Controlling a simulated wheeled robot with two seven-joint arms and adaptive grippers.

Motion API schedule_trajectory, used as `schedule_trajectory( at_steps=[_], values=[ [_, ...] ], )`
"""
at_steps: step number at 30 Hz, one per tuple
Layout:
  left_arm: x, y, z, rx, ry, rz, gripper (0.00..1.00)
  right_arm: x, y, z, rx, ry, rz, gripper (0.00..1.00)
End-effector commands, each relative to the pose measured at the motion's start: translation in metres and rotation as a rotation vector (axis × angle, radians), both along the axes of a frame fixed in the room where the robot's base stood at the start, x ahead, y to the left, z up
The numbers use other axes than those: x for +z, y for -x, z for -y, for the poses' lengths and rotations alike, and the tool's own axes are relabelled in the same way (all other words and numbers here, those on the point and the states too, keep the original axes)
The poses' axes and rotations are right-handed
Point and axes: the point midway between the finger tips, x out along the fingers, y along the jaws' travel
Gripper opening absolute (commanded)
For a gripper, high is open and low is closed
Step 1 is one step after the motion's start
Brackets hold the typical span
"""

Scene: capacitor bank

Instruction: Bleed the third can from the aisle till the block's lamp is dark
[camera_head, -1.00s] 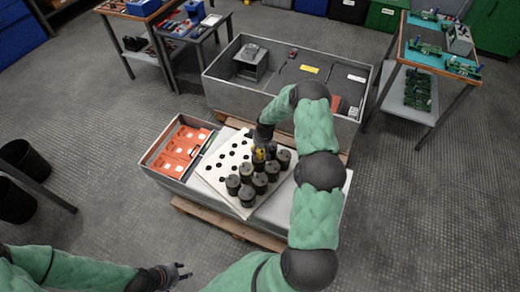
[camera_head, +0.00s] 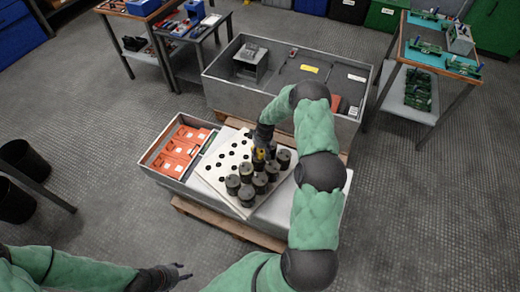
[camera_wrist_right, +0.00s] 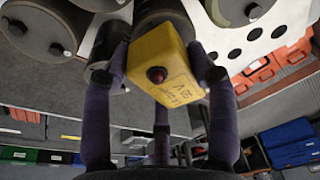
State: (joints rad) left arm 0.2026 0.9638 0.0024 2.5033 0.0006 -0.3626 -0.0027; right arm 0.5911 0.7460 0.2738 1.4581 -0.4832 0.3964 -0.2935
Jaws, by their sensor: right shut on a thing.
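My right gripper (camera_head: 263,141) is shut on a yellow block (camera_head: 258,155) among the dark cans. In the right wrist view its fingers (camera_wrist_right: 160,85) hold the yellow block (camera_wrist_right: 162,58), which has printed text and a dull dark red lamp (camera_wrist_right: 156,75) that looks unlit. The block's far end is close against a can (camera_wrist_right: 165,15); whether it touches the terminals is hidden. Several dark cans (camera_head: 247,196) stand upright in rows on a white board with holes (camera_head: 213,173). My left gripper (camera_head: 182,272) is empty, low in the view, with its fingers apart.
A tray of orange parts (camera_head: 158,172) is left of the board. A grey bin (camera_head: 225,92) with compartments stands behind. Side tables (camera_head: 448,72) and black baskets (camera_head: 14,200) are farther off.

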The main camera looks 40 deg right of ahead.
Motion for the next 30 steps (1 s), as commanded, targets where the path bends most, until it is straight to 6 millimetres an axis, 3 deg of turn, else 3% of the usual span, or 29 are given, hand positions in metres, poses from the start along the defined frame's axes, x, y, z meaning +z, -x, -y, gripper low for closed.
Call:
schedule_trajectory(
  at_steps=[30],
  values=[
    [-0.0083,0.0,0.0,0.0,0.0,0.0,0.4,-0.0095,-0.0004,0.0005,0.0,0.001,0.001,0.14]
  ],
)
